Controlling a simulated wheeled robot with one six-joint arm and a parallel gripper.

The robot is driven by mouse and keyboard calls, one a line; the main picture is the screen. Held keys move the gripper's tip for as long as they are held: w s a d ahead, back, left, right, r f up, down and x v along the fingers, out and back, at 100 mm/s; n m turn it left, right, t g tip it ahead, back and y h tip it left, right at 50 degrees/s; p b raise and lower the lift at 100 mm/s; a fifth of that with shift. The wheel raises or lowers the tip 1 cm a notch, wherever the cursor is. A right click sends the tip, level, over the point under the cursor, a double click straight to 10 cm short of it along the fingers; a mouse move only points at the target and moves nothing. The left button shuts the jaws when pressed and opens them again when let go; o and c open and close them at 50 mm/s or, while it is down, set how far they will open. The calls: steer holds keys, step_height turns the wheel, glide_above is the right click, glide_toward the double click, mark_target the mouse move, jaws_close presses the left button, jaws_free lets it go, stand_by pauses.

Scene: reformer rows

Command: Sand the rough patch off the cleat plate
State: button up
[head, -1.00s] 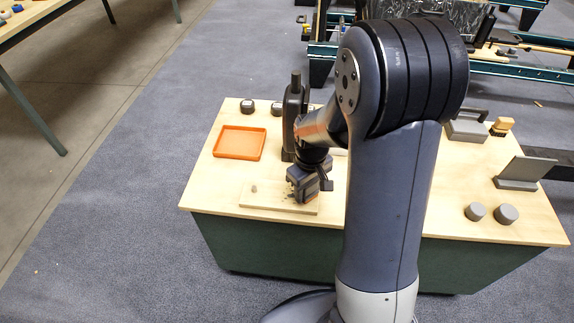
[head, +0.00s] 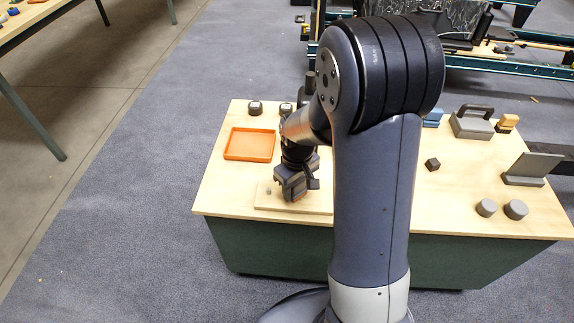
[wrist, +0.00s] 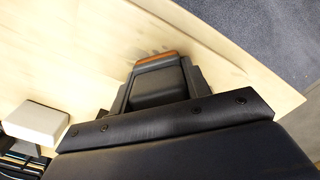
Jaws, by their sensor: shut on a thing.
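The cleat plate (head: 320,207) is a flat pale wooden board near the front edge of the bench, with a small grey knob (head: 268,191) near its left end. My gripper (head: 293,196) is low over the plate, just right of the knob. I cannot tell in the head view whether what it holds touches the plate. In the wrist view my gripper is shut on a dark block with an orange-brown edge (wrist: 158,60), mostly hidden by the fingers. The rough patch is not visible now; my gripper and arm cover that part of the plate.
An orange tray (head: 249,158) lies behind the plate, with a dark round item (head: 255,107) beyond it. Right of my arm are a dark cube (head: 433,164), a grey handled block (head: 472,124), a grey angled stand (head: 530,171) and two grey cylinders (head: 486,208).

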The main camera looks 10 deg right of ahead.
steer(key=r+p, duration=0.2)
steer(key=r, duration=0.2)
steer(key=shift+a+p, duration=0.2)
steer(key=shift+p, duration=0.2)
step_height(320, 180, up, 4)
steer(key=p, duration=0.3)
steer(key=shift+r, duration=0.15)
